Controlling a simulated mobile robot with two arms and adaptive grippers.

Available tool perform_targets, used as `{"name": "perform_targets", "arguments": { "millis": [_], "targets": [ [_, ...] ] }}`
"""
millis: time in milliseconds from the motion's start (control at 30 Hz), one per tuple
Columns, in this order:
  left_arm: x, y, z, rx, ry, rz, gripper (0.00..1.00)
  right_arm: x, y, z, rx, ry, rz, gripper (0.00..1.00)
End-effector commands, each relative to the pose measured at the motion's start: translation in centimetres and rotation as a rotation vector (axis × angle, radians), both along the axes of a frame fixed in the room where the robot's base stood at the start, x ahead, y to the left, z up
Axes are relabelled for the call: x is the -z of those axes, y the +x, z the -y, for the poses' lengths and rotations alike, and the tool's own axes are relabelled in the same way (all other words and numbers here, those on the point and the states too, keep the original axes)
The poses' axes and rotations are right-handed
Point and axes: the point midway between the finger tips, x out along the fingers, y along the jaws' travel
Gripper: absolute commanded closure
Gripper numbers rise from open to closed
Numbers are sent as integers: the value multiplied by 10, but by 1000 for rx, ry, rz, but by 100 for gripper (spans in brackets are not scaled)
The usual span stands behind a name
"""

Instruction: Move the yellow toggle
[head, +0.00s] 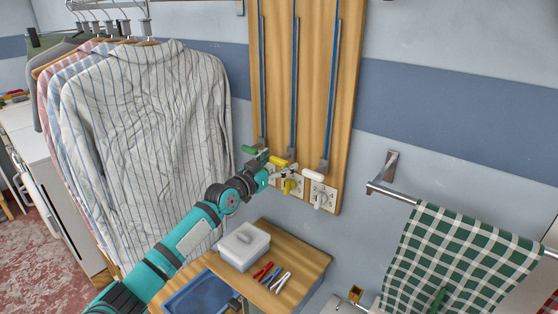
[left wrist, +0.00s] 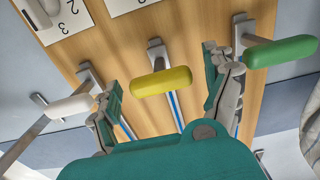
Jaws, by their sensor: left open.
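The yellow toggle (head: 281,161) is a rounded yellow handle on a metal lever, the middle of three on a wooden wall board. In the left wrist view the yellow toggle (left wrist: 161,82) lies between the spread fingers of my left gripper (left wrist: 160,68), with a gap on each side. In the head view my left gripper (head: 275,168) is open at the toggles and partly covers them. My right gripper is in neither view.
A green toggle (left wrist: 281,51) and a white toggle (left wrist: 70,106) flank the yellow one closely, just outside my fingers. Below them, numbered plates carry knobs, one yellow (head: 292,187). Striped shirts (head: 150,130) hang left; a white box (head: 244,246) sits on a wooden table below.

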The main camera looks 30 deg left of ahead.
Motion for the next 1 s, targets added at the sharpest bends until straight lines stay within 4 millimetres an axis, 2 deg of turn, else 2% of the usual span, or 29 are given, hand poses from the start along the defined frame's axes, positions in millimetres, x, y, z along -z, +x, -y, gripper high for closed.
{"name": "perform_targets", "arguments": {
  "millis": [367,1000],
  "targets": [
    [0,6,1,0,1,-1,15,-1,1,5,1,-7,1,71],
    [0,5,0,0,0,-1,97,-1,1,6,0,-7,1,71]
  ]
}}
